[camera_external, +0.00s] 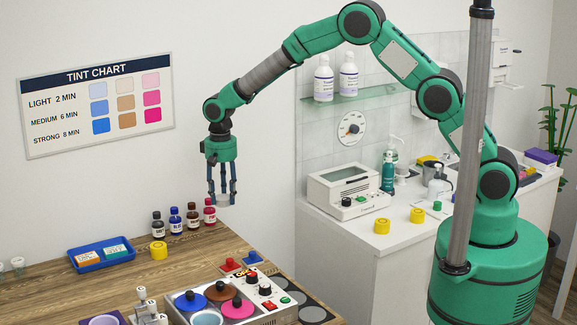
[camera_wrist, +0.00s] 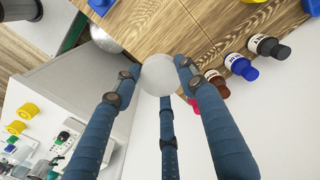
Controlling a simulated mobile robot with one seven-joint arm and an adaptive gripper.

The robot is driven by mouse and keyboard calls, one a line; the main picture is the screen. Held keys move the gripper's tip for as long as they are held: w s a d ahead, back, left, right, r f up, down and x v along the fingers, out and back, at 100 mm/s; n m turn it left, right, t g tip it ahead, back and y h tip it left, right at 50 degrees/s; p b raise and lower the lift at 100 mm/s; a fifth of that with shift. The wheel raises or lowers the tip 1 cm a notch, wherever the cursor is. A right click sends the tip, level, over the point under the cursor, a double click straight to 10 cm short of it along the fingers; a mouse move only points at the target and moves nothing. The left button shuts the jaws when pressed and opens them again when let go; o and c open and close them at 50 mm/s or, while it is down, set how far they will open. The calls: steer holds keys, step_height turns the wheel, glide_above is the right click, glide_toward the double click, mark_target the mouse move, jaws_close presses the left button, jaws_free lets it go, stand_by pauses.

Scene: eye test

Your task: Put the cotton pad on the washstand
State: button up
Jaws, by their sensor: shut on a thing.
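The cotton pad is a small white disc (camera_external: 223,201) at the tips of my gripper (camera_external: 222,194). In the wrist view the pad (camera_wrist: 158,76) sits between the blue fingers of my gripper (camera_wrist: 158,84), which are shut on it. It hangs in the air near the back edge of the wooden table. The white cabinet with a counter top, which I take as the washstand (camera_external: 349,262), stands to the right of my gripper, apart from it. Its side and top also show at the left of the wrist view (camera_wrist: 92,125).
Several small dye bottles (camera_external: 175,221), a yellow pot (camera_external: 158,250) and a blue tray (camera_external: 100,256) stand on the wooden table (camera_external: 60,290). The counter holds a white device (camera_external: 348,190), yellow pots (camera_external: 382,225) and a green bottle (camera_external: 388,172).

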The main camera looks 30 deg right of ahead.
steer(key=w+d+m+b, duration=0.3)
steer(key=d+m, duration=0.4)
steer(key=d, duration=3.2)
steer(key=s+d+m+b, duration=0.1)
steer(key=s+d+m, duration=0.2)
steer(key=s+d, duration=0.45)
steer(key=s+d+f+m+b, duration=0.15)
steer(key=s+d, duration=0.25)
steer(key=d, duration=0.7)
steer(key=s+d+m+b, duration=0.1)
steer(key=s+d+m, duration=0.2)
steer(key=s+d, duration=0.5)
steer(key=shift+w+d+f, duration=0.3)
steer(key=shift+f, duration=0.5)
steer(key=shift+w+d+f, duration=0.25)
steer(key=shift+w+f, duration=0.05)
steer(key=shift+f, duration=0.55)
steer(key=shift+w+d+f, duration=0.3)
steer(key=shift+f, duration=0.5)
steer(key=shift+f, duration=0.15)
steer(key=shift+f+b, duration=0.4)
steer(key=shift+f, duration=2.6)
